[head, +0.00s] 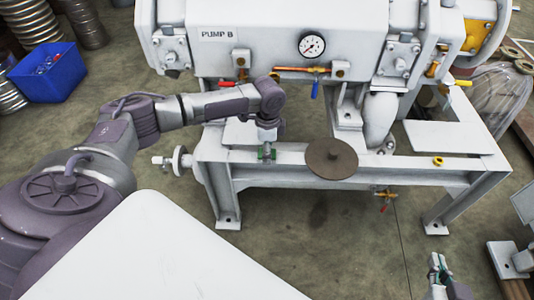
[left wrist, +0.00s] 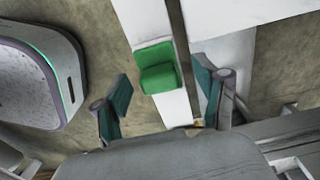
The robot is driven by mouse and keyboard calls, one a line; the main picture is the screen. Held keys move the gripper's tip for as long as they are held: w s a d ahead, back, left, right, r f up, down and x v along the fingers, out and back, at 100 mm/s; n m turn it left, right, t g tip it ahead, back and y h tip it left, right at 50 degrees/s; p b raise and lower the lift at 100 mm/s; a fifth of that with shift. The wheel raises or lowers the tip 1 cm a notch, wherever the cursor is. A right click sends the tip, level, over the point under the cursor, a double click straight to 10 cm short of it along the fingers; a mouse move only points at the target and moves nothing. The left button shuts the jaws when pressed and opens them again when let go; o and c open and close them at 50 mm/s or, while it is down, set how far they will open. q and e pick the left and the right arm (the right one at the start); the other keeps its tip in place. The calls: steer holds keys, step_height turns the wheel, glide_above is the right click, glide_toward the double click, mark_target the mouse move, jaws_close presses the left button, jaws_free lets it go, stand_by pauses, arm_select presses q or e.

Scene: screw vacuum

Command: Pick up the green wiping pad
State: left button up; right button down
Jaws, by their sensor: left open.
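The green wiping pad (left wrist: 157,68) lies on a white beam in the left wrist view, in the gap between my left fingertips and a little beyond them. My left gripper (left wrist: 164,84) is open, with one teal finger on each side and nothing held. In the head view my left gripper (head: 266,150) points down at the front beam of the pump frame, where small green patches show. I cannot tell pad from fingers there. My right gripper (head: 438,260) is at the lower right, away from the frame; its small fingers stand close together and their opening is unclear.
A brown round disc (head: 331,158) lies on the beam right of my left gripper. A yellow ring (head: 438,161) sits farther right. The pump body (head: 265,40) with gauge and valves rises behind. A blue bin (head: 49,72) stands on the floor at upper left.

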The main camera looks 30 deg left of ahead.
arm_select(q)
steer(key=shift+f, duration=0.1)
steer(key=c, duration=1.2)
